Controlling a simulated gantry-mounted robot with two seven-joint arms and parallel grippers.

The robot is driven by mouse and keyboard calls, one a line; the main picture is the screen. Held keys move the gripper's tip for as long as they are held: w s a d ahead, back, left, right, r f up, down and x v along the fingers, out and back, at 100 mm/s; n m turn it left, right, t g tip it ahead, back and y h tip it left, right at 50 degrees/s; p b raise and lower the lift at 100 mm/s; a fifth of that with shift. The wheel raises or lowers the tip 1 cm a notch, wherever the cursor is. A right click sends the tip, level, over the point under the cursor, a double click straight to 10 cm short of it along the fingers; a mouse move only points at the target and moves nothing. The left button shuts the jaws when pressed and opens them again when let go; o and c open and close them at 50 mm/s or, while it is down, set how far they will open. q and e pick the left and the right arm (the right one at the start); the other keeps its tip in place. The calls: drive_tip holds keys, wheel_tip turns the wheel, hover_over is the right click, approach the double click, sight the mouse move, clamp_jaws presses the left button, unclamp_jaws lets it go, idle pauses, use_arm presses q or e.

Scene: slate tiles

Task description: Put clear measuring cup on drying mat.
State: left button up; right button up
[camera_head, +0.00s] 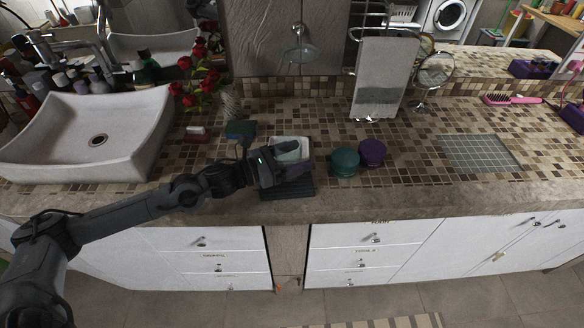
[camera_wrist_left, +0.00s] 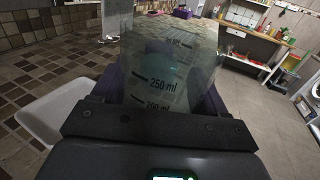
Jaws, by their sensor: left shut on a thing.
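The clear measuring cup (camera_wrist_left: 168,70) fills the middle of the left wrist view, with dark ml marks on its see-through wall. My left gripper (camera_head: 294,158) is shut on it, with the fingers showing behind the clear wall in the wrist view. In the head view the cup is hard to make out between the fingers. A dark ribbed mat (camera_head: 288,191), which looks like the drying mat, lies at the counter's front edge, just below the gripper in the picture. The gripper hides part of its far side. I cannot tell the cup's height above it.
A white dish (camera_head: 290,140) sits just behind the gripper. A teal jar (camera_head: 344,162) and a purple jar (camera_head: 372,152) stand close to the right. A dark green block (camera_head: 240,129) is behind left. A grey gridded panel (camera_head: 480,152) lies farther right, with free counter before it.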

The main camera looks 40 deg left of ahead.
use_arm(q)
drive_tip(key=shift+w+a+f, duration=0.1)
drive_tip(key=shift+a+f, duration=0.35)
drive_tip(key=shift+a, duration=0.05)
wheel_tip(320, 180, down, 3)
drive_tip(key=shift+r+b, duration=0.1)
drive_tip(key=shift+b, duration=0.4)
drive_tip(key=shift+f, duration=0.5)
drive_tip(key=shift+f, duration=0.2)
drive_tip(key=o, duration=1.2)
drive_tip(key=shift+o, duration=0.2)
drive_tip(key=shift+r, duration=0.1)
